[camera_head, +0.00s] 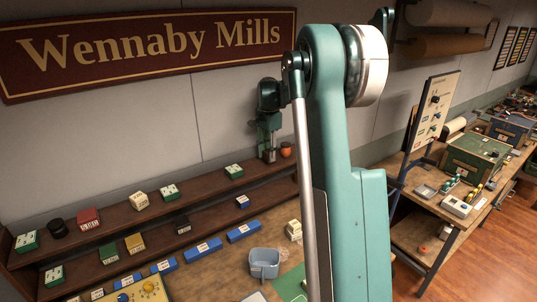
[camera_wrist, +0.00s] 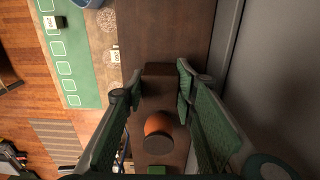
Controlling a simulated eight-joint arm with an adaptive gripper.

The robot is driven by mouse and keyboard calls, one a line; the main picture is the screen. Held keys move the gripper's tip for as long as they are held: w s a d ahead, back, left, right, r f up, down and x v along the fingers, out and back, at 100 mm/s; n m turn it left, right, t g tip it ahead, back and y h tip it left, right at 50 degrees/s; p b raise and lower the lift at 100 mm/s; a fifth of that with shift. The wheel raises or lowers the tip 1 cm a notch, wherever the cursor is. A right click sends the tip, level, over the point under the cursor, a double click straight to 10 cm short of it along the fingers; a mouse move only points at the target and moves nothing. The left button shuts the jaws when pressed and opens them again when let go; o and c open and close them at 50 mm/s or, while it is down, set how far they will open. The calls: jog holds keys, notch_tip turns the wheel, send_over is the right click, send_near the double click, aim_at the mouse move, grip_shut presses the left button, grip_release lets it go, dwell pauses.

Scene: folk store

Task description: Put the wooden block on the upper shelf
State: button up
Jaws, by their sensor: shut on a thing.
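The wooden block (camera_wrist: 158,69) is small and dark brown. In the wrist view it sits between my gripper's fingertips (camera_wrist: 160,80), with the brown upper shelf (camera_wrist: 165,30) behind it. In the head view my gripper (camera_head: 268,146) points down over the right part of the upper shelf (camera_head: 150,212), and the block (camera_head: 269,156) shows at its tips. My gripper is shut on the block. I cannot tell whether the block's underside touches the shelf.
An orange round object (camera_head: 286,149) stands close on the right of the gripper; it also shows in the wrist view (camera_wrist: 158,124). A green-and-white box (camera_head: 234,171) is on the shelf to the left. The wall rises behind. A blue bin (camera_head: 264,262) stands on the table below.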

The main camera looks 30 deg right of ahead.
aim_at(268, 151)
jog(key=o, duration=0.9)
notch_tip(268, 151, up, 12)
jog(key=shift+r+b, duration=0.15)
jog(key=shift+b, duration=0.35)
jog(key=shift+a, duration=0.1)
dwell(0.6)
